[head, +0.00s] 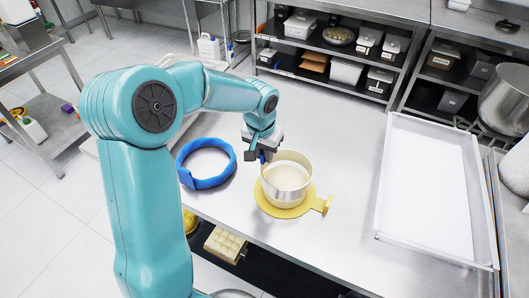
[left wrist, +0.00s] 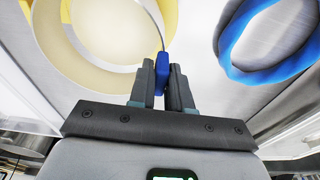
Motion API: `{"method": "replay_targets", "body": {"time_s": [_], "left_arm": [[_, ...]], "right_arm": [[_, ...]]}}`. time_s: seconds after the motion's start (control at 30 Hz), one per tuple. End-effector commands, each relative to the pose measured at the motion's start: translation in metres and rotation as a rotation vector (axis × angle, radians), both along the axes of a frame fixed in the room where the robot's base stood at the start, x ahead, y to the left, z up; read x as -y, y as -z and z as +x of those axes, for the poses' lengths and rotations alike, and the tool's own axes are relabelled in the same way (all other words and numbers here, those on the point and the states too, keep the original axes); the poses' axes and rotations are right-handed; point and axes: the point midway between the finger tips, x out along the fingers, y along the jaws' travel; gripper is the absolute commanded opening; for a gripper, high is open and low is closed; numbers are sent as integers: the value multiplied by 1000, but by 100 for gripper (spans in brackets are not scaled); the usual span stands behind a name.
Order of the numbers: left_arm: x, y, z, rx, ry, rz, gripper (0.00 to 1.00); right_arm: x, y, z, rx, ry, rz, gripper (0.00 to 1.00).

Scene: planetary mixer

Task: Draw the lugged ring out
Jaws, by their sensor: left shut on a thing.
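The lugged ring (head: 289,193) is a shiny steel band with a pale, cream-coloured inside. It stands upright on a round yellow board (head: 268,208) with a tab at its right. A small blue lug (left wrist: 161,66) sits on the band's edge in the left wrist view. My left gripper (head: 264,157) is at the ring's back left rim, pointing down. Its fingers are shut on the blue lug. Whether the ring touches the board all round cannot be told. My right gripper is not in view.
A blue ring (head: 184,176) lies on the steel table left of the board. A large white tray (head: 378,226) lies at the right. A steel mixer bowl (head: 507,98) stands at the far right. Shelves with boxes line the back. The table between board and tray is clear.

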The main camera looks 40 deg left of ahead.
Motion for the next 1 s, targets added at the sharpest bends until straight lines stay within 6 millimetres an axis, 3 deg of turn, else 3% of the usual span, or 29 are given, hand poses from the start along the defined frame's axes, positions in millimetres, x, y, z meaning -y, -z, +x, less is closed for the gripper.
{"method": "replay_targets", "body": {"time_s": [0.33, 0.8, 1.0], "left_arm": [[0, -3, 0, 1, 0, 0, 0], [0, -40, 0, 2, 1, 1, 0], [0, -41, 0, 1, 1, 0, 0]], "right_arm": [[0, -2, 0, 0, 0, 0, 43], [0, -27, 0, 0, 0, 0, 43], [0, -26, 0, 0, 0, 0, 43]]}}
